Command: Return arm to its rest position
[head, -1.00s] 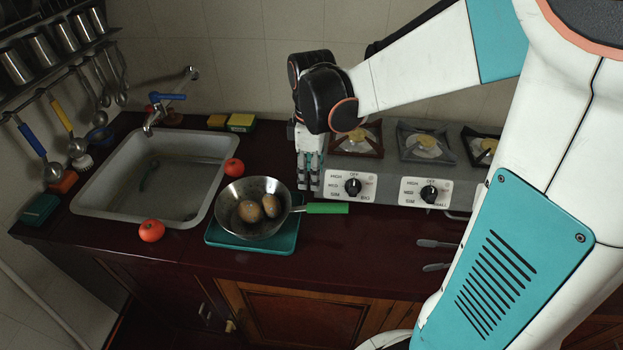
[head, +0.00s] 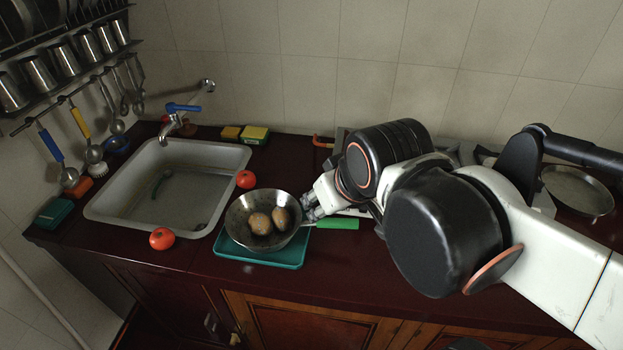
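My arm reaches in from the right edge of the head view, over the stove side of the counter, and hides much of the stove. My gripper (head: 310,207) is at the arm's left end, pointing left beside the right rim of the metal pan (head: 240,235). It overlaps the start of the pan's green handle (head: 338,223) in the picture. I cannot tell whether it touches the pan. The fingers are small and partly hidden, so their opening does not show. The pan holds two brown potato-like things (head: 270,220).
The pan stands on a teal tray (head: 290,258). A sink (head: 215,160) with a blue-handled faucet (head: 183,107) is to the left, with two tomatoes (head: 162,238) at its edge. Sponges (head: 254,134) lie behind. A round metal dish (head: 578,190) is at the far right.

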